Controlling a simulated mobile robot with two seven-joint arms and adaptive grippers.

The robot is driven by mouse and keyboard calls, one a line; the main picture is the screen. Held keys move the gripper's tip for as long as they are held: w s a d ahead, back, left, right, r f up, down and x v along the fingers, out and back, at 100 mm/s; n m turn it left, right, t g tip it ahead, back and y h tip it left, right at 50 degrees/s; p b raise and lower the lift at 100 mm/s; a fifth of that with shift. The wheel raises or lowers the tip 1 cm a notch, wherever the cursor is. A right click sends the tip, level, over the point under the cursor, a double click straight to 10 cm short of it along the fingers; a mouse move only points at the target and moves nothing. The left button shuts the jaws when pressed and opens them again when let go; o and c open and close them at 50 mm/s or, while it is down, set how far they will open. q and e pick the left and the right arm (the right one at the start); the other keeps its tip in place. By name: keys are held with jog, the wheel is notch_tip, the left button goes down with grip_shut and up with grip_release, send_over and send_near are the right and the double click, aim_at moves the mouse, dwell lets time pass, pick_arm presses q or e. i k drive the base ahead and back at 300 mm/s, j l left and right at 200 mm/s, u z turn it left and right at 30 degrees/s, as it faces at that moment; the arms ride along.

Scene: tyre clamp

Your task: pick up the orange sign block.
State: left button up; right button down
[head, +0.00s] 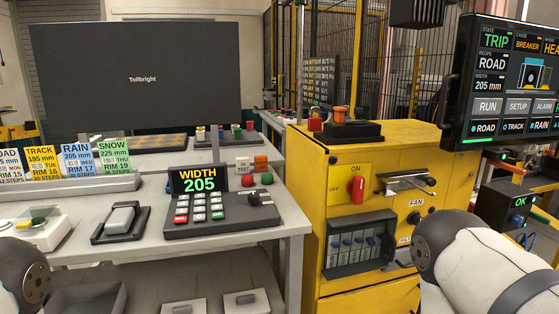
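A small orange block (261,163) stands near the right end of the grey bench (290,222), behind the keypad unit. It is beside a white block with small lettering (243,165). Any marking on the orange block is too small to read. A red ball-like knob (248,180) and a green one (267,179) are just in front of these blocks. Parts of my arms show at the lower left and lower right corners. Neither gripper is in view, and nothing of mine touches the orange block.
The keypad unit (220,213) reads WIDTH 205. Upright cards (77,161) stand in a rack at the left. A dark monitor (135,80) rises behind. The yellow cabinet (390,150) stands right of the bench, with a red switch and levers. A screen (515,80) shows TRIP.

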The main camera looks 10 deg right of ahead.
aim_at(260, 162)
jog(key=i+j+z, duration=0.85)
